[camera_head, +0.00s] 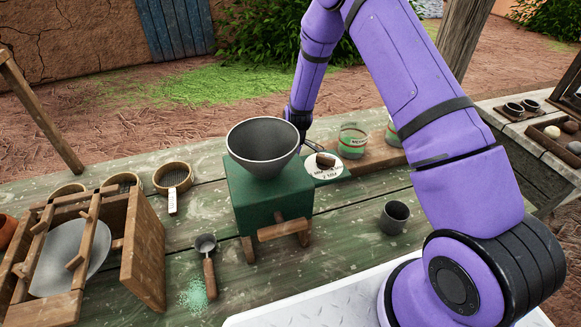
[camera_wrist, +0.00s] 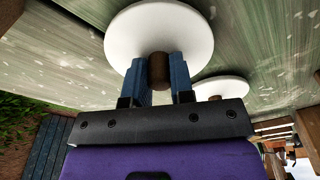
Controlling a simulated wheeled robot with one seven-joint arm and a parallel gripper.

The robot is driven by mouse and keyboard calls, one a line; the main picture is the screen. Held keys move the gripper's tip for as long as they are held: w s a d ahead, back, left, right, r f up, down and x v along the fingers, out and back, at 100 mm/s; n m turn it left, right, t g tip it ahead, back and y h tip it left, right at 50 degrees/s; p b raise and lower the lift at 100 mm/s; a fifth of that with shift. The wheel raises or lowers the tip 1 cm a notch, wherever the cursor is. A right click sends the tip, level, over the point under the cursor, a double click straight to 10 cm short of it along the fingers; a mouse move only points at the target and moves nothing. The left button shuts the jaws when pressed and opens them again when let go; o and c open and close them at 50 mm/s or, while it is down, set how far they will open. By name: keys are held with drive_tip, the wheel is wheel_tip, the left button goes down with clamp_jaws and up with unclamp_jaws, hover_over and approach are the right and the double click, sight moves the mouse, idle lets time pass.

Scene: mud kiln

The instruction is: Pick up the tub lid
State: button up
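The tub lid (camera_head: 325,171) is a round pale disc with a brown knob (camera_head: 325,159), seen just behind the green box with the metal bowl; dark marks show on its face. In the wrist view the white lid (camera_wrist: 187,22) is close, with the brown knob (camera_wrist: 158,72) between my blue fingertips. My gripper (camera_wrist: 160,70) reaches the knob from behind and above; its fingers look tight against both sides of it. I cannot tell whether the lid is clear of what is under it. My gripper (camera_head: 318,150) is small in the head view.
A green box (camera_head: 265,205) with a metal bowl (camera_head: 262,140) stands close to the lid. A labelled tub (camera_head: 353,142) stands behind it on a wooden board. A dark cup (camera_head: 394,217) is to the right. Another white disc (camera_wrist: 220,88) shows in the wrist view.

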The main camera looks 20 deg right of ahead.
clamp_jaws()
wheel_tip(320, 180, up, 10)
drive_tip(key=shift+f, duration=0.1)
drive_tip(key=d+r+m+h, duration=0.1)
drive_tip(key=d+r+m, duration=0.3)
drive_tip(key=d+m, duration=0.3)
drive_tip(key=shift+w+r+m+t, duration=0.15)
drive_tip(key=shift+r+m+t, duration=0.15)
drive_tip(key=shift+m, duration=1.8)
